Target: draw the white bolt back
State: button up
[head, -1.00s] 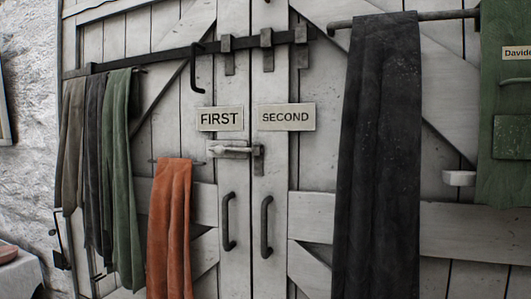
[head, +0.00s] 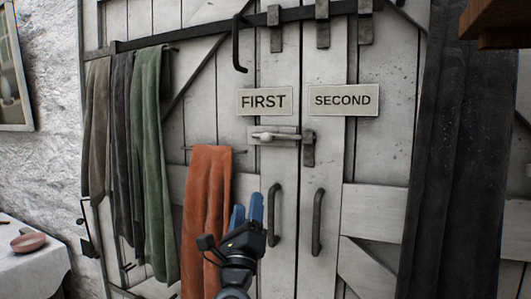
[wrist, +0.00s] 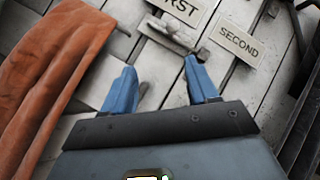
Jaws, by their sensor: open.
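The white bolt (head: 272,134) lies level on the left door leaf, under the FIRST sign (head: 264,101). Its right end reaches to a dark keeper (head: 308,148) on the right leaf, under the SECOND sign (head: 343,99). In the wrist view the bolt (wrist: 170,36) is at the top, beyond my fingers. My gripper (head: 247,208) has blue fingers and is below and left of the bolt, in front of the door. In the wrist view my gripper (wrist: 160,88) is open, with its fingers apart and nothing between them.
An orange cloth (head: 206,215) hangs left of my gripper. Two dark pull handles (head: 275,215) (head: 318,222) sit below the bolt. A long dark bar (head: 210,40) crosses the doors above. A dark cloth (head: 460,150) hangs at right.

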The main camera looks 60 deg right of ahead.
aim_at(264, 140)
jog(key=w+d+r+m+g, duration=0.1)
jog(key=d+r+m+g, duration=0.1)
jog(key=d+r+m, duration=0.2)
jog(key=w+d+r+m+g+p, duration=0.1)
jog(key=w+d+r+m+g, duration=0.1)
jog(key=d, duration=0.6)
jog(key=w+d+r+m+g+p, duration=0.1)
jog(key=d+r+m+g, duration=0.3)
jog(key=d+r+m, duration=0.2)
jog(key=shift+w+r+m+y, duration=0.15)
jog(key=shift+r+m, duration=0.15)
jog(key=shift+r, duration=0.35)
jog(key=shift+w+r+m+y, duration=0.15)
jog(key=shift+r+m, duration=0.15)
jog(key=shift+r, duration=0.3)
grip_shut()
jog(key=shift+w+a, duration=0.1)
